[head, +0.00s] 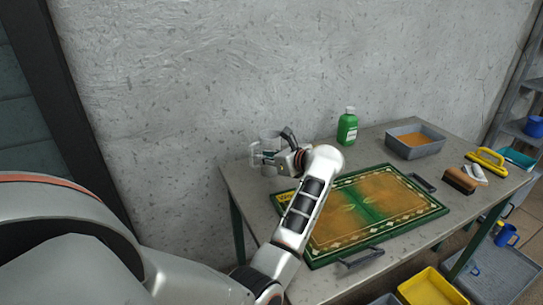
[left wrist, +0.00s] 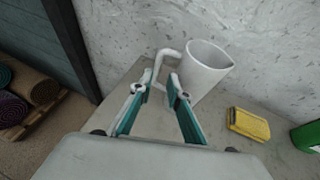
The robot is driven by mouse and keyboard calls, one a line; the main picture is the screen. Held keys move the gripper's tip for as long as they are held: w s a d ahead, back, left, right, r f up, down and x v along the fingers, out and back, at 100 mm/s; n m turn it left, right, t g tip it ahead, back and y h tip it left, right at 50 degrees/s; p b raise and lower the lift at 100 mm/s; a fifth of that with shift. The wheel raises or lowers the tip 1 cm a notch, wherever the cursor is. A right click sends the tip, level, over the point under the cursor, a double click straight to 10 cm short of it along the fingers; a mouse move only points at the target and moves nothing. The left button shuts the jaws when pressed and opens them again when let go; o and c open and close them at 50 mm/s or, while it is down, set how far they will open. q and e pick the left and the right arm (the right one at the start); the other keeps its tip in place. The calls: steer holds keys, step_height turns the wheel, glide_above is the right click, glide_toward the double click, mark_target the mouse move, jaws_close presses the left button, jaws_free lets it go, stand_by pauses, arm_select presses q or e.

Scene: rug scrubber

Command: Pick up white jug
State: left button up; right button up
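The white jug (head: 268,136) stands upright on the grey table at its back left, close to the wall, partly hidden by my gripper in the head view. In the left wrist view the jug (left wrist: 207,72) shows its open top, with its handle (left wrist: 159,66) toward the left. My left gripper (head: 273,154) is at the jug. In the left wrist view its two teal-padded fingers (left wrist: 161,82) are apart, one on each side of the handle. I see a gap between the fingers and cannot tell if either touches the handle. My right gripper is not in view.
On the table (head: 238,178) lie a green-bordered rug (head: 345,243) and a yellow sponge-like block (left wrist: 249,124). A green bottle (head: 347,129), a grey tray (head: 411,151) and a brush (head: 460,180) stand farther right. A yellow bin (head: 432,289) is on the floor. The wall is close behind.

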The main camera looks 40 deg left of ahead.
mark_target(252, 153)
arm_select(q)
steer(key=x, duration=0.4)
steer(key=r+p+x, duration=0.1)
steer(key=x, duration=0.1)
steer(key=shift+s+a+f, duration=0.15)
steer(key=shift+s+a, duration=0.1)
steer(key=shift+a, duration=0.2)
steer(key=shift+w+a+f, duration=0.15)
steer(key=shift+a+f, duration=0.05)
steer(key=shift+a, duration=0.05)
jaws_close()
steer(key=shift+r, duration=0.1)
